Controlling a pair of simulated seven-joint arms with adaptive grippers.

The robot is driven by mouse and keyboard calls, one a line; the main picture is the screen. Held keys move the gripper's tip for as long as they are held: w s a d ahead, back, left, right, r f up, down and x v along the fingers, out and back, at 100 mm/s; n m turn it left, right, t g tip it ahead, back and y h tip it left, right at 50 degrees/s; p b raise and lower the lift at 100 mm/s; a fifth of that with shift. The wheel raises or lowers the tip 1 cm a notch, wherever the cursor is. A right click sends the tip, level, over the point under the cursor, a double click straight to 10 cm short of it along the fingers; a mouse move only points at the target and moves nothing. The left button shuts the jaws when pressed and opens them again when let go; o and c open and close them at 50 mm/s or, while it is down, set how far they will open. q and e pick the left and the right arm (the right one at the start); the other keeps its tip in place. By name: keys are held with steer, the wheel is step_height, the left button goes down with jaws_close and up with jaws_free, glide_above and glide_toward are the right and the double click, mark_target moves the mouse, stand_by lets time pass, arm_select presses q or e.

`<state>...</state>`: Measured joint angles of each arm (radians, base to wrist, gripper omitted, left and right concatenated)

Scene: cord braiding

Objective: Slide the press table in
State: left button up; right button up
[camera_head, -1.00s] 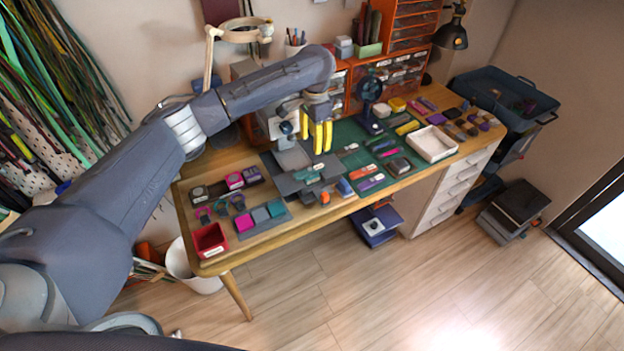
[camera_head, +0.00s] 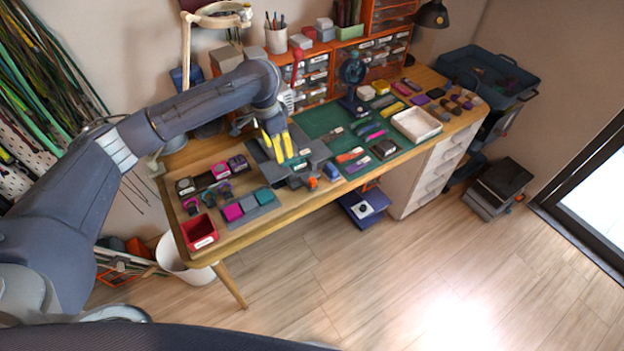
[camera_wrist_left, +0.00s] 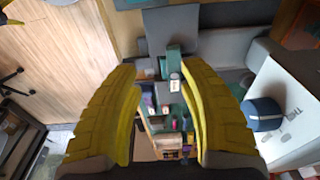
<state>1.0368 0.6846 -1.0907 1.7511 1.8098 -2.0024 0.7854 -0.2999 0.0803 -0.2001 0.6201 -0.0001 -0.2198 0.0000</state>
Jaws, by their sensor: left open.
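The grey press (camera_head: 308,152) stands on the left-middle part of the wooden bench, partly hidden by my left arm. Flat grey plates at its front look like the press table, though I cannot tell exactly where the table ends and the base begins. My left gripper (camera_head: 283,157), with yellow fingers, points down over this grey part. In the left wrist view the fingers (camera_wrist_left: 158,70) are spread with a gap between them. A grey plate (camera_wrist_left: 215,28) lies beyond the fingertips, and a teal labelled piece shows in the gap. I see no contact.
A red tray (camera_head: 199,232) and a row of coloured blocks (camera_head: 248,207) lie left of the press. A green mat with small tools and a white tray (camera_head: 416,125) lie right. A dark blue knob (camera_wrist_left: 263,113) sits beside the right finger in the wrist view.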

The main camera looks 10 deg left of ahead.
arm_select(q)
steer(key=s+d+r+t+h, duration=0.2)
steer(key=s+d+r, duration=0.3)
glide_toward(312, 179)
steer(key=shift+h, duration=0.3)
steer(key=x, duration=1)
steer(key=shift+a+f, duration=0.2)
steer(key=shift+f, duration=0.05)
steer(key=shift+c, duration=0.3)
jaws_close()
